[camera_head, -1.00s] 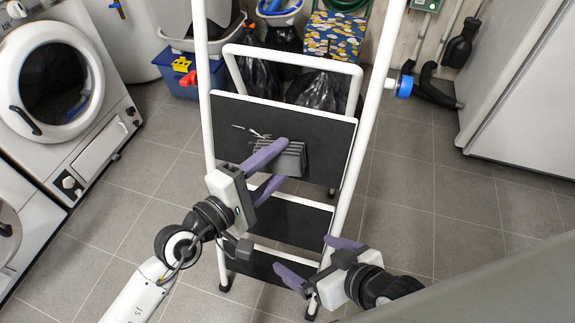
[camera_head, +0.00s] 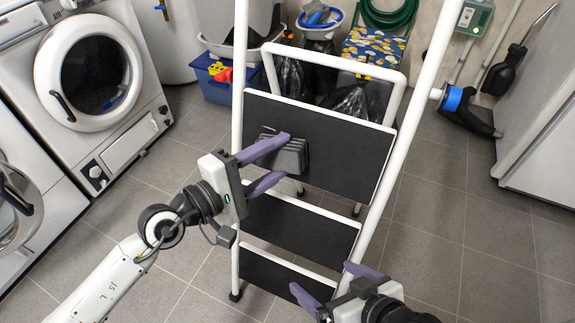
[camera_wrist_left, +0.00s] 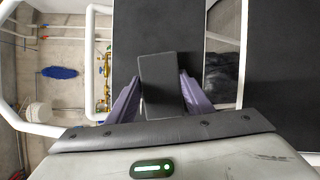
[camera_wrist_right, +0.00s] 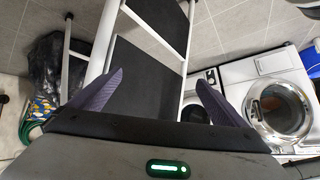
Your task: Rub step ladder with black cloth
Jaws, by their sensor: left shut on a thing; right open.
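The step ladder has a white tubular frame and black steps, with its top step (camera_head: 350,160) tilted toward me. My left gripper (camera_head: 283,156) is shut on the black cloth (camera_head: 292,155), a dark folded pad. The cloth lies over the left part of the top step and seems to touch it. The left wrist view shows the cloth (camera_wrist_left: 160,85) between the purple fingers, against the black step. No pale marks show on the bare part of this step; the patch under the cloth is hidden. My right gripper (camera_head: 335,286) is open and empty by the ladder's lower right rail.
White washing machines (camera_head: 85,80) stand at the left. A blue bin (camera_head: 215,85), black bags (camera_head: 360,100) and a green hose (camera_head: 385,15) are behind the ladder. A black tool with a blue collar (camera_head: 455,98) is by the right rail. Tiled floor (camera_head: 430,230) is clear at right.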

